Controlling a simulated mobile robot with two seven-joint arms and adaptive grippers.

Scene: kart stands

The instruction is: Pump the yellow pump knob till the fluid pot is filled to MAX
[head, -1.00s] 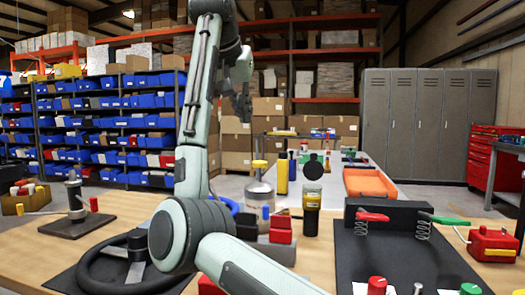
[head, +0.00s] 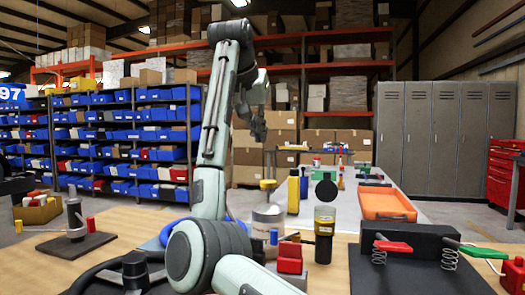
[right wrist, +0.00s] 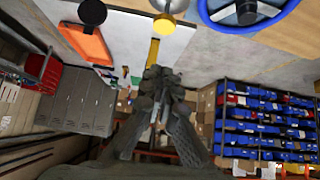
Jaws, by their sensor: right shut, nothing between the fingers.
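The yellow pump knob (head: 268,184) stands on a thin stem above a whitish pot (head: 267,216) on the wooden bench. The knob also shows at the top of the right wrist view (right wrist: 164,24). A clear jar with yellow contents (head: 324,222) stands right of the pot; I cannot tell which is the fluid pot, and no MAX mark or level is readable. My right gripper (head: 258,130) is shut and empty, raised above the knob in the picture and apart from it. It also shows in the right wrist view (right wrist: 158,82). My left gripper is out of view.
A yellow bottle (head: 293,192) and a red block (head: 290,258) stand near the pot. A black steering wheel (head: 100,278) lies at the front left. A black stand with springs (head: 420,250) is at right. An orange tray (head: 386,203) lies behind it.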

